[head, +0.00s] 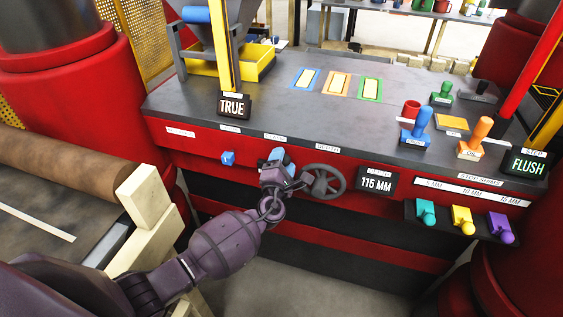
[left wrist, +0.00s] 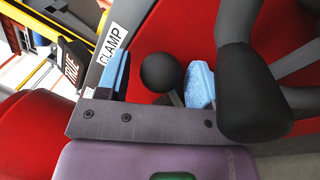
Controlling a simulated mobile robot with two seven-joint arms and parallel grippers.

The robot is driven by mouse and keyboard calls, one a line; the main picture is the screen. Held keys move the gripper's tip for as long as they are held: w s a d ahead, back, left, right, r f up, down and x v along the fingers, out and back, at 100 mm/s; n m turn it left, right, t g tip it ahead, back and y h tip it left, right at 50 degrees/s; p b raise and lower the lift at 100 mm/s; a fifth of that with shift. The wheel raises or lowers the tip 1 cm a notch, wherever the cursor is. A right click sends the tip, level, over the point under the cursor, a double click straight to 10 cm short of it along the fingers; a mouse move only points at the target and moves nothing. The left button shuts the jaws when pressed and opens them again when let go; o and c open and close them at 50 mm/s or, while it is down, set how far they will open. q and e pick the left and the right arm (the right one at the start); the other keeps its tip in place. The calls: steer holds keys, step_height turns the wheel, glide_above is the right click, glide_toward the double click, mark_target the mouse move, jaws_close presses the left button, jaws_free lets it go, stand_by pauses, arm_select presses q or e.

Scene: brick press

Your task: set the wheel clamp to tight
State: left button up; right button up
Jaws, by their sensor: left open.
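The clamp lever shows in the left wrist view as a black ball knob (left wrist: 158,72) on a thin grey stem, beside a white CLAMP label (left wrist: 113,43). My left gripper (head: 277,161) is open at the red front panel, just left of the dark handwheel (head: 324,181). In the left wrist view its blue fingers (left wrist: 158,84) stand on either side of the ball, with gaps visible. In the head view the gripper hides the lever. My right gripper is not in view.
A blue knob (head: 228,158) sits left of my gripper on the panel. Displays read TRUE (head: 234,106), 115 MM (head: 376,181) and FLUSH (head: 528,163). Teal, yellow and purple handles (head: 462,220) stand at the right. Pale wooden blocks (head: 146,197) are at lower left.

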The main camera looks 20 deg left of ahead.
arm_select(q)
steer(key=shift+d+f, duration=0.1)
steer(key=shift+d, duration=0.15)
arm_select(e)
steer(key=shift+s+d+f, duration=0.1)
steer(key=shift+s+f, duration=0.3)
